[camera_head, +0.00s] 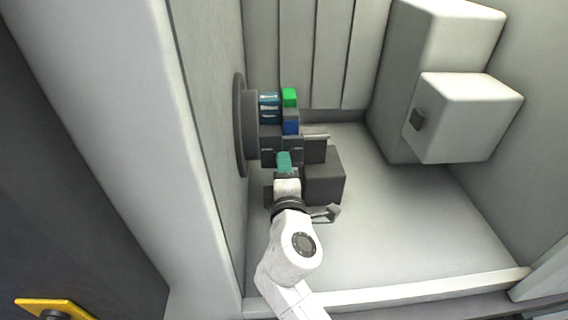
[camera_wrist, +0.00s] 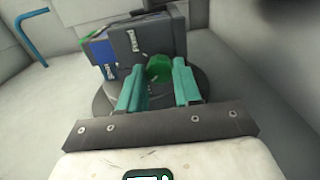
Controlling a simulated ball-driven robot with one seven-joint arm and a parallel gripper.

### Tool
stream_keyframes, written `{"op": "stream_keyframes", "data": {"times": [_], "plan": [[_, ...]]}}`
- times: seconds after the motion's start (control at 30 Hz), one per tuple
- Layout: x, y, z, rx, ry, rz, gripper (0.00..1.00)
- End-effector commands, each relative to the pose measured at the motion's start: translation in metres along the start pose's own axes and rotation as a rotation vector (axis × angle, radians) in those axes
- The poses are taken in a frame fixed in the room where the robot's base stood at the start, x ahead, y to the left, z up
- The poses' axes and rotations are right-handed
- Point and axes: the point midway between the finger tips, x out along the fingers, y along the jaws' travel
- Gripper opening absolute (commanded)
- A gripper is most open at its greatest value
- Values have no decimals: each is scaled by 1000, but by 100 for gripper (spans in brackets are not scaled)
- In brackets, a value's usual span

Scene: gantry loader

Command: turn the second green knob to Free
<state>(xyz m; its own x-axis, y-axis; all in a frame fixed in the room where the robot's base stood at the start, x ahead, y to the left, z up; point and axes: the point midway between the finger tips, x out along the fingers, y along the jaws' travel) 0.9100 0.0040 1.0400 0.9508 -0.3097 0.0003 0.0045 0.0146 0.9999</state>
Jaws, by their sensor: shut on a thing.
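A round green knob (camera_wrist: 159,68) shows in the wrist view between the two teal fingers of my gripper (camera_wrist: 158,88), in front of a dark grey block (camera_wrist: 150,38). My gripper is shut on this knob. In the head view my gripper (camera_head: 284,160) reaches the near end of the grey fixture, and the held knob is hidden there. The white lettering on the blocks is too small to read, so I cannot tell the held knob's setting.
A dark round plate (camera_head: 240,125) stands on the left wall behind the fixture. A dark grey box (camera_head: 325,176) sits right beside my gripper. A pale boxy unit (camera_head: 468,117) stands at the right. The pale floor (camera_head: 420,225) between is clear.

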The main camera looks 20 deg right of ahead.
Motion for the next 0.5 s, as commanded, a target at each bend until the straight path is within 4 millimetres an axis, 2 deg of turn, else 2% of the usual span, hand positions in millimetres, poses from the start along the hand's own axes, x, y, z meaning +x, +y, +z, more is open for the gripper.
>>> {"op": "stream_keyframes", "data": {"times": [0.2,0.5], "plan": [[-1,0,-1,-119,3,-2,3],[0,-1,-1,-191,3,-2,3]]}}
